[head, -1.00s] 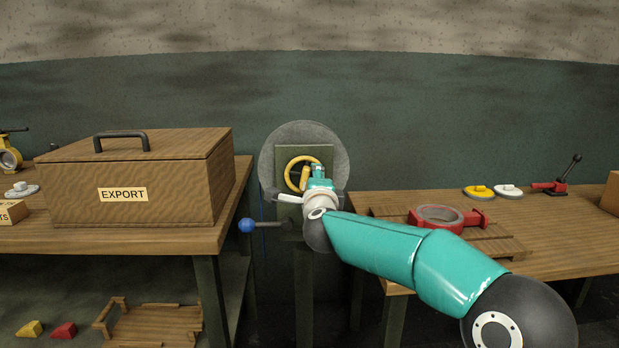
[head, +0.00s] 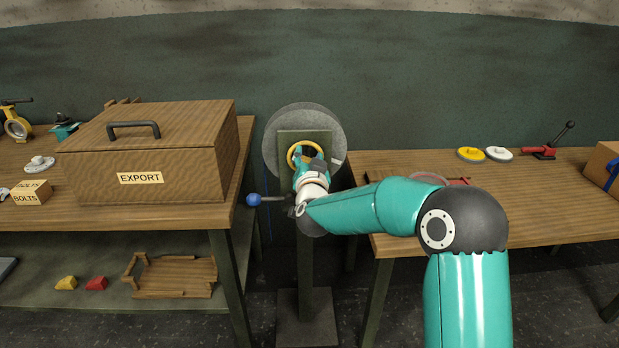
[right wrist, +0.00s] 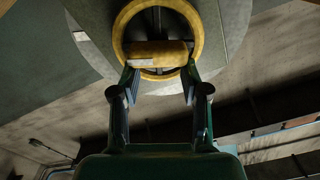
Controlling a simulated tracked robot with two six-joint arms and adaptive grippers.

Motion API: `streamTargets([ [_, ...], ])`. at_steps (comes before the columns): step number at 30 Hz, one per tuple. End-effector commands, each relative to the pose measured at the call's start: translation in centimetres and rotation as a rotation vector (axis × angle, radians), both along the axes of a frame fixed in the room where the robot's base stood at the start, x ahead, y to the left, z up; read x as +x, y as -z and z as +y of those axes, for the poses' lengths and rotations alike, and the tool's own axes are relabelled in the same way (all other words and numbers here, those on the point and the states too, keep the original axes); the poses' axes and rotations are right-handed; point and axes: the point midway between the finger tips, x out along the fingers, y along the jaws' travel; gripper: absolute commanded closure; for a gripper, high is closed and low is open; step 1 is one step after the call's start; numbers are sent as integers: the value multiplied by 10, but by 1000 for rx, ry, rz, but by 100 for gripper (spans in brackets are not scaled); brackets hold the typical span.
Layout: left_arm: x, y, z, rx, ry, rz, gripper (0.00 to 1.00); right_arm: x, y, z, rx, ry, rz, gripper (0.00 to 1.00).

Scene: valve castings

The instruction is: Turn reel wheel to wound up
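The reel wheel (head: 292,154) is a yellow ring with a dark hub, on a dark green plate in front of a round grey disc. In the right wrist view the ring (right wrist: 119,30) fills the top middle, with a thick yellow grip (right wrist: 160,50) across its lower part. My right gripper (head: 309,160) is at the wheel's lower part and hides some of it. In the right wrist view its fingers (right wrist: 159,75) stand well apart, one at each end of the grip, and appear closed against it. My left gripper is not in view.
A lever with a blue ball (head: 254,199) sticks out left of the wheel's post (head: 305,265). The left bench holds a wooden EXPORT box (head: 150,190). The right bench (head: 540,205) carries a red casting, partly hidden by my arm, discs (head: 471,154) and a red lever clamp (head: 540,150).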

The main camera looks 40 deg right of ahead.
Motion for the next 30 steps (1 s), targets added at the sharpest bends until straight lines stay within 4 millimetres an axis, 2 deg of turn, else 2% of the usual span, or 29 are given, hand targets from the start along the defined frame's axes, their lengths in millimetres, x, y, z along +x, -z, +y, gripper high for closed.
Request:
streamTargets([
  [1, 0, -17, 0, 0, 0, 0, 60, 1, -1, 3, -33, -5, 40, 56],
  [13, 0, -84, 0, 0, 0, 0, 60, 3, -1, 8, -332, -6, 225, 56],
  [16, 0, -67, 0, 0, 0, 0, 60, -13, 8, 19, -341, -6, 225, 56],
  [30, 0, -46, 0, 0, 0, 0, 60, -93, 3, 67, -340, -2, 212, 56],
])
